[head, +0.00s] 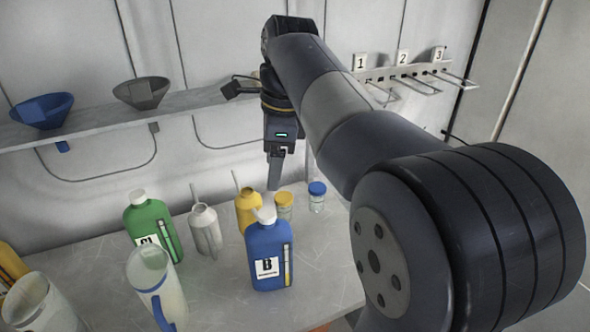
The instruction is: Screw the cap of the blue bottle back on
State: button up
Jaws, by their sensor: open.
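The blue bottle (268,254) stands upright on the bench, with a white label marked B and a pale strip on its right side. A white piece (264,213) shows at its top, looking tilted; I cannot tell whether it is the cap or how it sits on the neck. My gripper (274,184) is open, pointing down just above and behind the bottle's top in the picture. Its fingers overlap in this view, so the gap between them is hidden. I see nothing held in it.
A green bottle (150,225), grey can (205,230), yellow can (246,206) and clear jug (155,285) stand left of or near the blue bottle. A yellow-lidded jar (284,204) and blue-lidded jar (317,196) stand behind right. A shelf (100,130) holds funnels.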

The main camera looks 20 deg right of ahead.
aim_at(267, 213)
jog(key=f, duration=0.3)
jog(key=a+f, duration=0.1)
jog(key=f, duration=0.6)
jog(key=shift+w+a+f, duration=0.2)
jog(key=shift+w+a, duration=0.05)
jog(key=c, duration=1.1)
jog(key=shift+o, duration=0.2)
jog(key=m+p, duration=0.1)
jog(key=m, duration=0.2)
jog(key=shift+s+r+m, duration=0.1)
jog(key=shift+m, duration=0.3)
jog(key=shift+m+t+h+p, duration=0.3)
jog(key=shift+m+p, duration=0.05)
jog(key=shift+m, duration=0.25)
jog(key=shift+m+p, duration=0.35)
jog(key=shift+m, duration=0.45)
jog(key=m, duration=0.3)
jog(key=shift+a+m+h+p, duration=0.1)
jog(key=shift+m+h+p, duration=0.2)
jog(key=shift+p, duration=0.1)
